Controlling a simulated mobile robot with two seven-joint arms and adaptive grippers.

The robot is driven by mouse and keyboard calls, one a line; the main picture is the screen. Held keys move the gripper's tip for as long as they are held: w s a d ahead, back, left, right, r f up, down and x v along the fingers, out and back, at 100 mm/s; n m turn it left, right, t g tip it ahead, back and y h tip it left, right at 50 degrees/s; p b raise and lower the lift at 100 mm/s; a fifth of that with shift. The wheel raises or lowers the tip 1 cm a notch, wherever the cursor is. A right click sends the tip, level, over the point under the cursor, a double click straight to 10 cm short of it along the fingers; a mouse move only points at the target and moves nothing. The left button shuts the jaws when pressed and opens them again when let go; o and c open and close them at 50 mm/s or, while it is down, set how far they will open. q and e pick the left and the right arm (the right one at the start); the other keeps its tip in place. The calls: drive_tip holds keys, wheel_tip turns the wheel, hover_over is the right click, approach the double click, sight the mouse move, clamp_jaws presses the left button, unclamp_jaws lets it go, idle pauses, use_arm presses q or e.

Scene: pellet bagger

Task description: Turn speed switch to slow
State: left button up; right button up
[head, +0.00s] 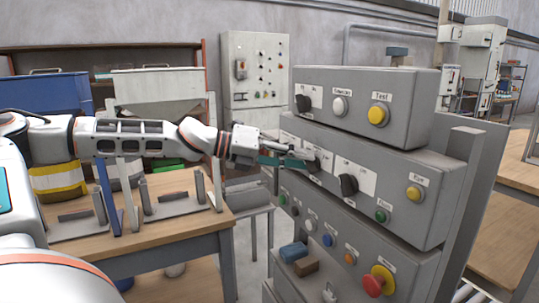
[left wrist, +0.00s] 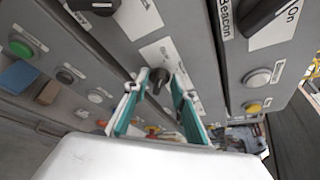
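The grey panel's middle box (head: 425,222) carries black rotary switches. One black knob (head: 348,185) shows clear of my gripper in the head view. Another black knob (head: 318,160) is partly hidden at my gripper's tip. My left gripper (head: 300,157) reaches in from the left against the box's front. In the left wrist view its teal-padded fingers (left wrist: 155,92) are apart, on either side of a black knob (left wrist: 158,76), with a visible gap. The label by this knob is unreadable, so I cannot confirm it is the speed switch. My right gripper is out of view.
The top box (head: 350,78) overhangs close above, with a Beacon switch (left wrist: 265,15) and a yellow Test button (head: 379,115). The lower box has several buttons and a red emergency knob (head: 378,281). A wooden table (head: 160,238) stands left.

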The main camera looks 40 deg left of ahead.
use_arm(q)
drive_tip(key=v, duration=1.1)
idle(0.5)
drive_tip(key=shift+s+a, duration=0.1)
idle(0.5)
